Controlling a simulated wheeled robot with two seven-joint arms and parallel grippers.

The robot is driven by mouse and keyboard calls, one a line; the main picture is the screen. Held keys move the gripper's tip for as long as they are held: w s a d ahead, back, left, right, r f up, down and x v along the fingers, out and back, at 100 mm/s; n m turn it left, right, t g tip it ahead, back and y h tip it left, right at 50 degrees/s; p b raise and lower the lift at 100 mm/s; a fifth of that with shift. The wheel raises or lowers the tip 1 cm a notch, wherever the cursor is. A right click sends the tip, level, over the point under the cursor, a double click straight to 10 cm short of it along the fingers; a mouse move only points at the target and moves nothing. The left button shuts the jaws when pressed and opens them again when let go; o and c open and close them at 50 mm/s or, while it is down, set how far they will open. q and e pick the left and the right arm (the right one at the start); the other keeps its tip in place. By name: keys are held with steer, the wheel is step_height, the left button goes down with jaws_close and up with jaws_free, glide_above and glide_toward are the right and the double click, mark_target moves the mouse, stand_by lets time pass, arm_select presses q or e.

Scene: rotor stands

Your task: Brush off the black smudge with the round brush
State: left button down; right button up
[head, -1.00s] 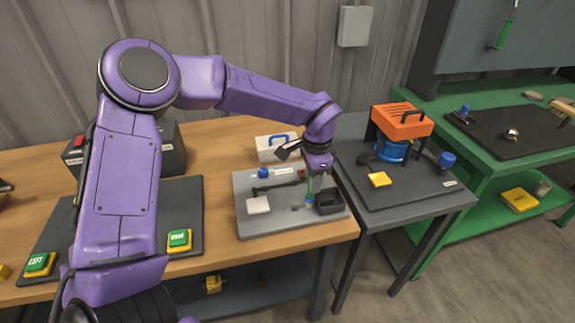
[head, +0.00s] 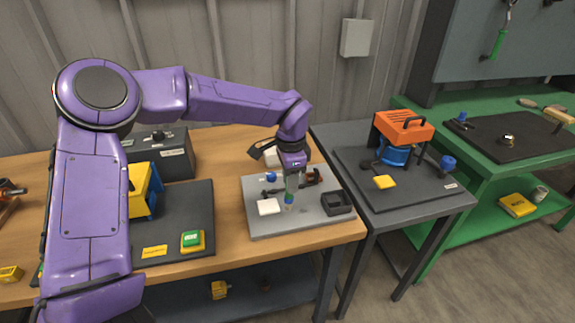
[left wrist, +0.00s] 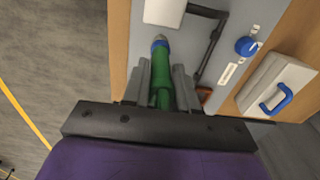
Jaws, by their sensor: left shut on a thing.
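My left gripper (head: 291,172) is shut on the green handle of the round brush (head: 289,196), which hangs upright with a blue collar and pale tip pointing down. The brush also shows in the left wrist view (left wrist: 162,85), between the fingers. It is over the grey plate (head: 258,230), just right of a white square block (head: 269,207) and left of an open black tray (head: 338,202). I cannot tell whether the tip touches the plate. I cannot make out the black smudge; the brush may hide it. My right gripper is not in view.
A blue knob (head: 271,177) and a dark bracket stand behind the brush on the plate. A white case with a blue handle (left wrist: 275,88) is close beside the plate. A side table with an orange-topped device (head: 404,127) stands at right. The plate's front strip is clear.

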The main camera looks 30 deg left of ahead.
arm_select(q)
steer(key=shift+w+d+r+p, duration=0.1)
steer(key=shift+d+r+p, duration=0.1)
steer(key=shift+r, duration=0.2)
steer(key=shift+w+d+r+p, duration=0.1)
steer(key=shift+r+p, duration=0.05)
steer(key=shift+r, duration=0.2)
steer(key=shift+s+a+r+p, duration=0.1)
steer(key=shift+r+p, duration=0.7)
steer(key=shift+r, duration=1.25)
